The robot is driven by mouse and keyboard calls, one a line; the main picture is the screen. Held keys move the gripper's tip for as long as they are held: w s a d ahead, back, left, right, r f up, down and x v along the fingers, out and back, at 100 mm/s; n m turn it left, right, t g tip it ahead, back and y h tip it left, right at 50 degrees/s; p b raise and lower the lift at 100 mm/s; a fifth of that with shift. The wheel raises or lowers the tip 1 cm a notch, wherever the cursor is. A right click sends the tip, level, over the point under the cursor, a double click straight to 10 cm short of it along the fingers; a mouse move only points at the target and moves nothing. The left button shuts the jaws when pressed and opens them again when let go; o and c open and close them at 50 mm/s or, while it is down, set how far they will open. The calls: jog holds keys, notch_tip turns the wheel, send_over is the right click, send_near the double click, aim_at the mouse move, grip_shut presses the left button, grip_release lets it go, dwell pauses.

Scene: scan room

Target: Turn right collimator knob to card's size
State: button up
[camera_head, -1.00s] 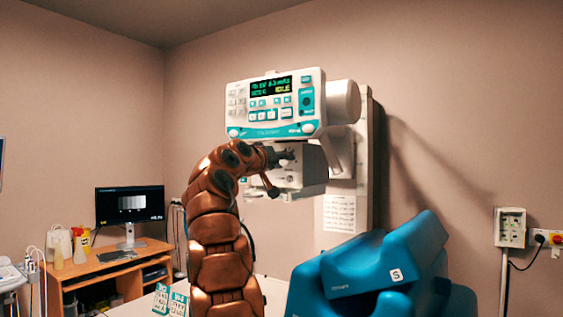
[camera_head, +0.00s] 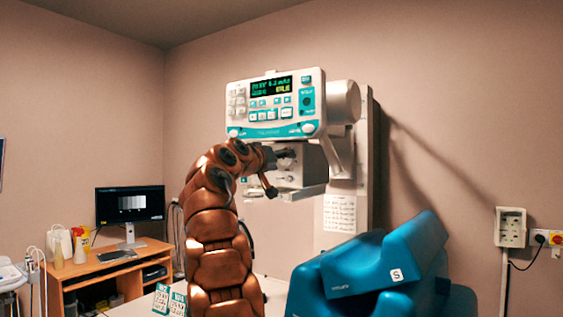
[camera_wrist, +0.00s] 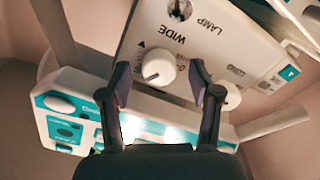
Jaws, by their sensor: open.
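The collimator (camera_head: 312,170) is a pale box under the control console, partly hidden by my arm in the head view. In the wrist view its panel (camera_wrist: 222,48) appears turned round, with the words LAMP and WIDE. A white round knob with a dark pointer line (camera_wrist: 158,68) sits between my fingertips. A second white knob (camera_wrist: 232,98) is to the right, partly behind a finger. My gripper (camera_wrist: 160,82) is open, one finger each side of the first knob, with no clear contact. Two small cards (camera_head: 161,298) (camera_head: 177,302) stand at the bottom; their writing is too small to read.
The console (camera_head: 276,104) with its lit display is just above my gripper. A printed sheet (camera_head: 339,213) is on the stand behind. A blue padded chair (camera_head: 345,268) fills the lower right. A desk with a monitor (camera_head: 130,205) is at the left.

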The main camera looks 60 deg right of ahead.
jog(key=a, duration=1.1)
jog(key=shift+s+a, duration=0.15)
jog(key=shift+s, duration=0.15)
dwell(0.5)
jog(key=s+a+f+n+t+y+p, duration=0.1)
jog(key=a+f+n+y, duration=0.15)
jog(key=a+f, duration=0.55)
jog(key=s+a+f+n+y, duration=0.15)
jog(key=a+f+y, duration=0.25)
jog(key=f, duration=0.7)
jog(key=s+a+f+n+t+y+p, duration=0.1)
jog(key=a+f+n+y, duration=0.3)
jog(key=f, duration=0.6)
jog(key=s+a+f+n+g+y, duration=0.1)
jog(key=s+a+f+y, duration=0.1)
jog(key=s+a+f, duration=0.5)
jog(key=s+a+f+n+g+y+p, duration=0.1)
jog(key=s+a+f, duration=0.5)
jog(key=a, duration=0.6)
jog(key=s+a+f+n+g+y, duration=0.1)
jog(key=s+a+f+g+y, duration=0.1)
jog(key=s+a+f+y, duration=0.2)
jog(key=s+a+f, duration=0.3)
jog(key=s+a, duration=0.1)
jog(key=a, duration=0.1)
jog(key=shift+s+a+f, duration=0.15)
jog(key=shift+s+f, duration=0.15)
jog(key=shift+s, duration=0.1)
jog(key=shift+y, duration=0.25)
